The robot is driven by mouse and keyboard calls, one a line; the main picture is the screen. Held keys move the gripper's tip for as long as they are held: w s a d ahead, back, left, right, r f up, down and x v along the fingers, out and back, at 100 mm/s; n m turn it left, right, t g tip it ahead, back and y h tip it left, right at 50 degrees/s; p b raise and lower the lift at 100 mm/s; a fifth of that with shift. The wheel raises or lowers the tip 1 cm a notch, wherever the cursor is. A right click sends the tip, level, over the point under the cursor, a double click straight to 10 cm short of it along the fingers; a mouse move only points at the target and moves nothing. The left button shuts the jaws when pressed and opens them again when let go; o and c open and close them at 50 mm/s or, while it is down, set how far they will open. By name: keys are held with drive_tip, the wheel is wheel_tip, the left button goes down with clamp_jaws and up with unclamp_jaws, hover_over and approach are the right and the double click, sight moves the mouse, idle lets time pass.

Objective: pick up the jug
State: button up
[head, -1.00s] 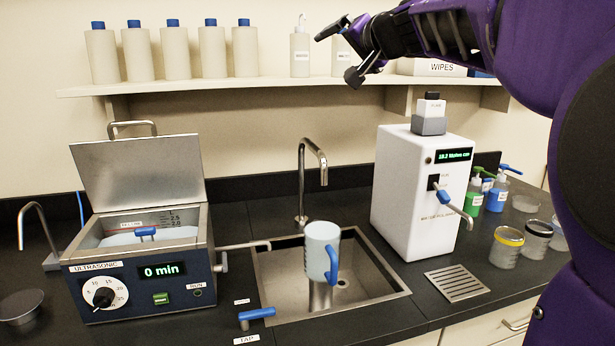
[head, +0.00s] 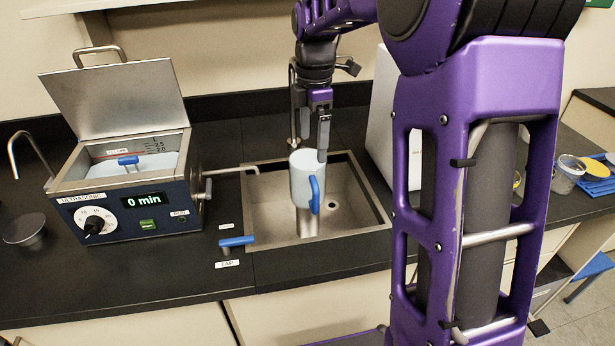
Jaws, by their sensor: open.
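The jug (head: 302,185) is a pale blue-white cup shape with a blue handle (head: 315,194) on its right side. It stands upright over the sink (head: 358,225), on what looks like a metal post. My gripper (head: 322,145) is open and points down just above the jug's right rim. One finger overlaps the rim's right edge in the picture. I cannot tell whether it touches the jug.
The ultrasonic bath (head: 125,205) with its lid raised stands left of the sink, its spout (head: 236,170) reaching over the sink edge. A blue tap lever (head: 237,241) is in front. My arm hides much of the white water unit (head: 381,125) at right.

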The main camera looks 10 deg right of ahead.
sight(313, 198)
wheel_tip(313, 198, down, 18)
drive_tip(key=shift+d+r+b, duration=0.1)
drive_tip(key=shift+r+b, duration=0.15)
drive_tip(key=shift+b, duration=0.15)
idle(0.3)
clamp_jaws()
drive_tip(key=shift+r, duration=0.15)
